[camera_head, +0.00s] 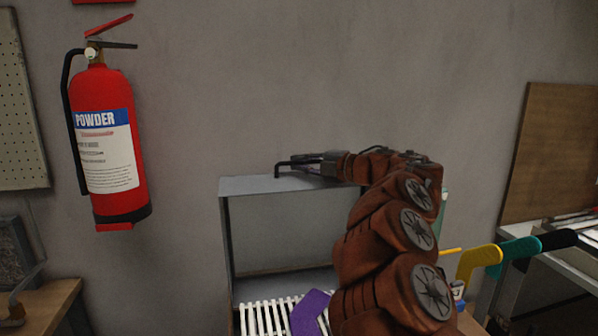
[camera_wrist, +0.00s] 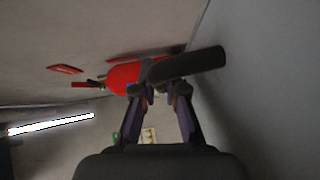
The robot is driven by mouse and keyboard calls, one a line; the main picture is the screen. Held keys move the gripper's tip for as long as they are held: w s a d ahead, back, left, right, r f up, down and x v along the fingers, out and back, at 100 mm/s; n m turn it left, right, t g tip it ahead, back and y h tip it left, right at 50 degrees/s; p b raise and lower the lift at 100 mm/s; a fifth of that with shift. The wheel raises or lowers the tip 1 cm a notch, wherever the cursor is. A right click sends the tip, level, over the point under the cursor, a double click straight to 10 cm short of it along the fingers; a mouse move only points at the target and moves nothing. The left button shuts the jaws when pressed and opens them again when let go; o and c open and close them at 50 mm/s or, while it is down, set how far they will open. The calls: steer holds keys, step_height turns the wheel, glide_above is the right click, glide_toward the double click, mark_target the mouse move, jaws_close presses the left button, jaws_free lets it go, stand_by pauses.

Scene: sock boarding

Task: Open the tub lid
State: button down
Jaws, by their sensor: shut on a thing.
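The tub lid (camera_head: 262,186) is a grey panel in the head view, raised behind white slats. My arm hides its right part, so I cannot tell its exact angle. A dark bar handle (camera_head: 279,168) stands at its top edge. My gripper (camera_head: 322,160) reaches in from the right and is at this handle. In the wrist view, my gripper (camera_wrist: 163,97) has both fingers on the dark handle (camera_wrist: 200,64), which crosses in front of the fingertips.
White slats (camera_head: 265,316) and a purple sock-shaped form (camera_head: 309,312) lie below the lid. Yellow (camera_head: 478,262), teal (camera_head: 515,250) and black forms stick out at right. The grey wall is close behind.

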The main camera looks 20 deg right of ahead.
steer(key=shift+s+f, duration=0.15)
steer(key=shift+f, duration=0.05)
steer(key=c, duration=1.5)
jaws_free()
steer(key=shift+r, duration=0.1)
steer(key=v, duration=1.2)
